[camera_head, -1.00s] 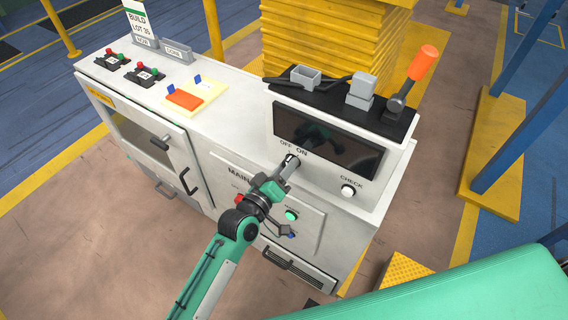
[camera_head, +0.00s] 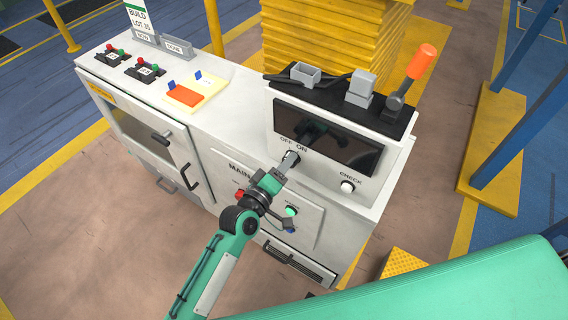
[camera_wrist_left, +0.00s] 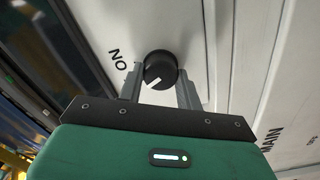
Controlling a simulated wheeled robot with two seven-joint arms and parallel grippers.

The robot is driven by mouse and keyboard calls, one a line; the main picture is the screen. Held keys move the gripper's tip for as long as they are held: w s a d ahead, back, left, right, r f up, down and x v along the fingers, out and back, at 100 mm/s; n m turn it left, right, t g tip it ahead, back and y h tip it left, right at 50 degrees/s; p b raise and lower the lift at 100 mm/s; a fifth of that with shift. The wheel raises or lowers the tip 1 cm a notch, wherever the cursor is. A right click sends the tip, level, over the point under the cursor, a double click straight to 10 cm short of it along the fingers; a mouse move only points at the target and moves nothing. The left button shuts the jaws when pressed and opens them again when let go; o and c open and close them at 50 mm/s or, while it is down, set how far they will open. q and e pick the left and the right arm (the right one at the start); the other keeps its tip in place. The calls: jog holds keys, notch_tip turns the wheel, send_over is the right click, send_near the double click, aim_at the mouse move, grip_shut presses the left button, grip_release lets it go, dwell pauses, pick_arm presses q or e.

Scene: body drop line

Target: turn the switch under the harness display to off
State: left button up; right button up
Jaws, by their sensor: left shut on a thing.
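The white console carries a dark harness display (camera_head: 352,150) with OFF and ON labels below its left end. My left gripper (camera_head: 290,158) is at the panel below these labels. The left wrist view shows the round black switch knob (camera_wrist_left: 159,68) between the two fingers of the gripper (camera_wrist_left: 160,88), which is shut on it. The knob's white pointer line points to the lower left of that view, away from the ON label (camera_wrist_left: 118,60). The OFF label is not visible there. In the head view the knob is hidden by the fingers. My right gripper is not in view.
A white CHECK button (camera_head: 347,187) sits right of the knob. A green button (camera_head: 291,211) and a red button (camera_head: 240,194) are on the lower panel near my arm. An orange-handled lever (camera_head: 421,62) and grey blocks stand on top.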

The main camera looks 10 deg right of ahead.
pick_arm(q)
jog(key=o, duration=0.8)
jog(key=shift+w, duration=0.1)
jog(key=shift+o, duration=0.9)
jog(key=shift+d, duration=0.1)
jog(key=shift+w, duration=0.2)
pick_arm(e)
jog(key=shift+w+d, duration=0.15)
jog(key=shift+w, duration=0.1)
pick_arm(q)
jog(key=b+v, duration=0.1)
jog(key=v, duration=1.2)
jog(key=shift+s+a, duration=0.25)
jog(key=shift+a, duration=0.05)
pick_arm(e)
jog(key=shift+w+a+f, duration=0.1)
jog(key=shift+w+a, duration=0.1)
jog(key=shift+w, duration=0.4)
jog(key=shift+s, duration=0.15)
